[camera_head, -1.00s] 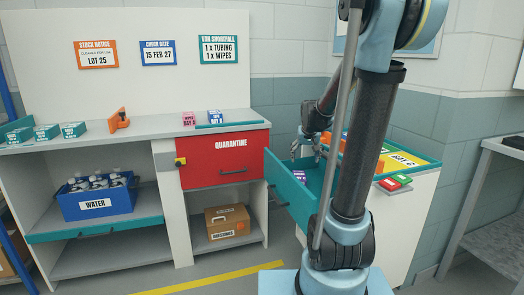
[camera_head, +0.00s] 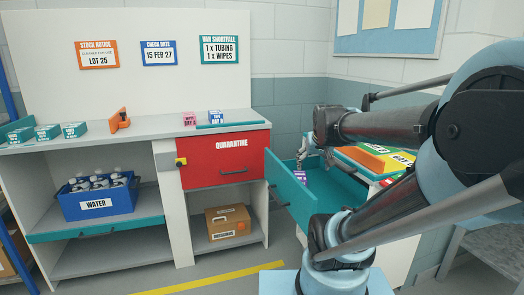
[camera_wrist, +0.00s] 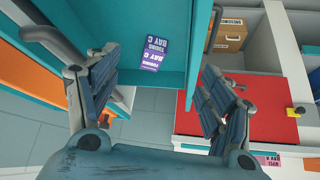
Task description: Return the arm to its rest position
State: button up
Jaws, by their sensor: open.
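My gripper (camera_head: 312,150) is above the open teal drawer (camera_head: 281,184) at the right unit, partly hidden by my arm. In the wrist view my gripper (camera_wrist: 155,100) has its two fingers spread wide apart with nothing between them. A purple-and-white tubing packet (camera_wrist: 153,53), labelled for Bay C, lies in the drawer (camera_wrist: 173,75), apart from the fingers. The packet also shows in the head view (camera_head: 300,177) at the drawer's left end. My arm reaches across the right side of the head view.
The red quarantine drawer (camera_head: 222,170) is shut, left of the teal drawer. A blue water crate (camera_head: 97,200) and a dressings box (camera_head: 228,222) stand on lower shelves. Small boxes (camera_head: 214,116) stand on the counter. A grey table (camera_head: 478,240) is at right.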

jog(key=s+f+g, duration=0.4)
jog(key=s+f, duration=0.7)
jog(key=s, duration=0.5)
jog(key=shift+s+g, duration=0.25)
jog(key=shift+g, duration=0.15)
jog(key=shift+d+f, duration=0.1)
jog(key=shift+w+f, duration=0.2)
jog(key=shift+w, duration=0.3)
